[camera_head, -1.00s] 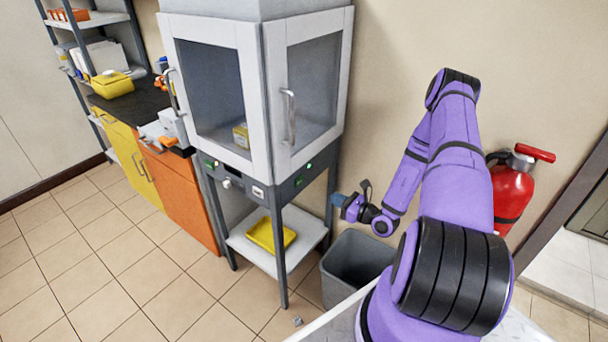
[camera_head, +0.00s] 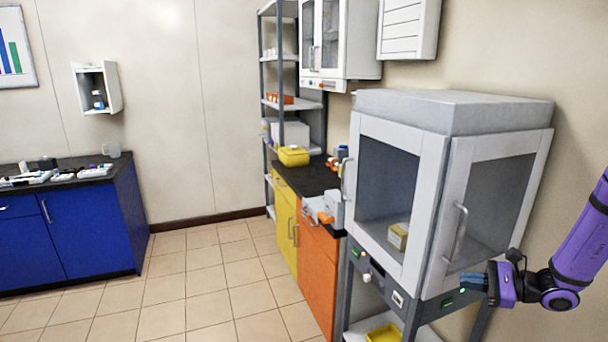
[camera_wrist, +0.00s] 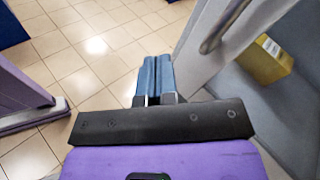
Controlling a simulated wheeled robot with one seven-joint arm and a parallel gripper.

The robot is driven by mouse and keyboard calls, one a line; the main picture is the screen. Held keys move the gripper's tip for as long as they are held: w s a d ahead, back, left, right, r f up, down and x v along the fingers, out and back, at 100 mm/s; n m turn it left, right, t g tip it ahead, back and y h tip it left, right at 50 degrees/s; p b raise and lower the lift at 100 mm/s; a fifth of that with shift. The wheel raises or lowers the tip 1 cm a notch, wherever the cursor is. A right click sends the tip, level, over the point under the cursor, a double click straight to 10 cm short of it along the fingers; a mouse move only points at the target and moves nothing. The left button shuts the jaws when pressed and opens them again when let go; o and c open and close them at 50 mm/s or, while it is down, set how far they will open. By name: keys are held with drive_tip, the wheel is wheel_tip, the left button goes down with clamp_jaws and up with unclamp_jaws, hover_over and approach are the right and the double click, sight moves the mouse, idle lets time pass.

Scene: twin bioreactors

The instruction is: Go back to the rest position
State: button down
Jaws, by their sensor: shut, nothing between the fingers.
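My gripper (camera_head: 470,281) is at the right of the head view, in front of the lower right part of the glass-doored cabinet (camera_head: 453,112). In the wrist view its two blue fingers (camera_wrist: 154,76) lie side by side, shut, with nothing between them. Below the fingertips the wrist view shows tiled floor. My purple arm reaches in from the right edge of the head view; the rest of it is out of frame.
The cabinet's door handle (camera_head: 459,233) sticks out near my gripper; a handle (camera_wrist: 222,28) also shows close by in the wrist view. A yellow box (camera_head: 398,236) is inside the cabinet. Orange (camera_head: 316,262) and blue cupboards (camera_head: 95,232) stand left. The tiled floor (camera_head: 205,285) between is clear.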

drive_tip(key=s+a+r+n+g+h, duration=0.3)
drive_tip(key=s+a+r+n+g, duration=0.15)
drive_tip(key=r, duration=0.35)
drive_tip(key=s+a+r+n+g+h, duration=0.3)
drive_tip(key=s+a+r+n, duration=0.3)
drive_tip(key=r, duration=0.3)
drive_tip(key=s+r+n+t+h, duration=0.5)
drive_tip(key=s+r+n+h, duration=0.3)
drive_tip(key=s+r, duration=0.4)
drive_tip(key=s, duration=0.4)
drive_tip(key=shift+d+r+t, duration=0.15)
drive_tip(key=shift+d+t, duration=0.1)
drive_tip(key=shift+t, duration=0.1)
drive_tip(key=shift+s, duration=0.1)
